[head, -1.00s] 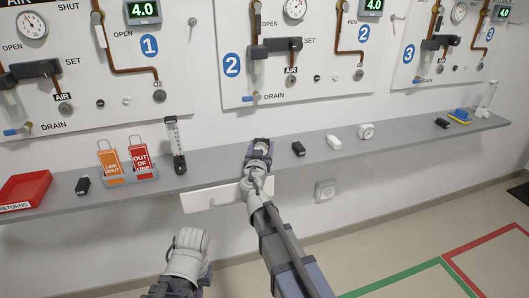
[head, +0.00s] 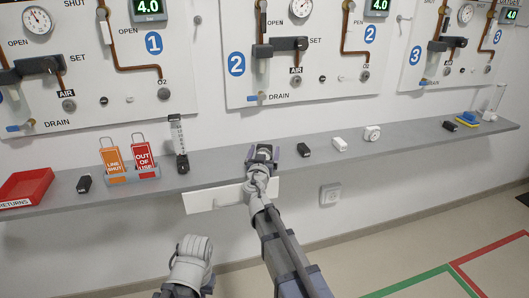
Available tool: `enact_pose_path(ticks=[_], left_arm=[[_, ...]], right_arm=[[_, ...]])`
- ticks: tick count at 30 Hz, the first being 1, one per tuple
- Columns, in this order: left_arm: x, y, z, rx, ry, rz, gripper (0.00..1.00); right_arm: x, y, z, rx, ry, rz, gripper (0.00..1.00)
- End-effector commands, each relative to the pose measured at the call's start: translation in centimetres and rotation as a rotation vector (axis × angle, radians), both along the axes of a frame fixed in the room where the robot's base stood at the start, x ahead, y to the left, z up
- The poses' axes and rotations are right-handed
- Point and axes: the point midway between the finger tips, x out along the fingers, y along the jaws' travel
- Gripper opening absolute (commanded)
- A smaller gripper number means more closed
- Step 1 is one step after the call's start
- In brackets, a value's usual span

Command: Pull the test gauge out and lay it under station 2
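A round white piece with a dial-like face (head: 372,133) lies on the shelf to the right of station 2; it may be the test gauge, but I cannot tell for sure. Station 2 (head: 300,50) is the middle wall panel, marked with a blue 2. My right gripper (head: 263,153) is at the shelf's front edge below station 2, with its fingers apart. I see nothing clearly held in it. The shelf patch behind it is partly hidden. My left arm shows only as a pale link at the bottom; its gripper is not in view.
The shelf (head: 225,163) carries a red returns tray (head: 25,187), a holder with orange and red tags (head: 130,178), a clear flow tube (head: 179,145), a black block (head: 304,150) and a white block (head: 340,144). A white plate (head: 210,199) hangs below the shelf edge.

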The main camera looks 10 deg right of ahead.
Motion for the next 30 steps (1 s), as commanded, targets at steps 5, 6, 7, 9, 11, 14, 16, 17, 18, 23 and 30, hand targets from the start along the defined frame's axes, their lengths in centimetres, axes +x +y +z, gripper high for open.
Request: enact_pose_path(ticks=[5,6,7,9,11,14,16,17,18,23,30], left_arm=[[0.0,0.0,0.0,0.000,0.000,0.000,0.00],[0.0,0.0,0.0,0.000,0.000,0.000,0.00],[0.0,0.0,0.0,0.000,0.000,0.000,0.00],[0.0,0.0,0.0,0.000,0.000,0.000,0.00],[0.0,0.0,0.0,0.000,0.000,0.000,0.00],[0.0,0.0,0.0,0.000,0.000,0.000,0.00],[0.0,0.0,0.0,0.000,0.000,0.000,0.00],[0.0,0.0,0.0,0.000,0.000,0.000,0.00],[0.0,0.0,0.0,0.000,0.000,0.000,0.00],[0.0,0.0,0.0,0.000,0.000,0.000,0.00],[0.0,0.0,0.0,0.000,0.000,0.000,0.00]], right_arm=[[0.0,0.0,0.0,0.000,0.000,0.000,1.00],[0.0,0.0,0.0,0.001,0.000,0.000,1.00],[0.0,0.0,0.0,0.001,0.000,0.000,1.00],[-0.1,0.0,0.0,0.001,0.000,0.000,1.00],[-0.3,0.1,0.0,0.000,0.000,0.000,1.00],[-1.1,0.4,0.0,0.000,0.000,0.000,1.00],[-1.9,0.6,0.0,0.000,0.000,0.000,1.00],[-2.3,0.8,0.0,0.000,0.000,0.000,1.00],[-2.9,1.0,0.0,0.000,0.000,0.001,1.00],[-5.4,2.0,0.0,0.000,0.000,0.001,1.00],[-7.4,2.9,0.0,0.000,0.000,0.000,1.00]])
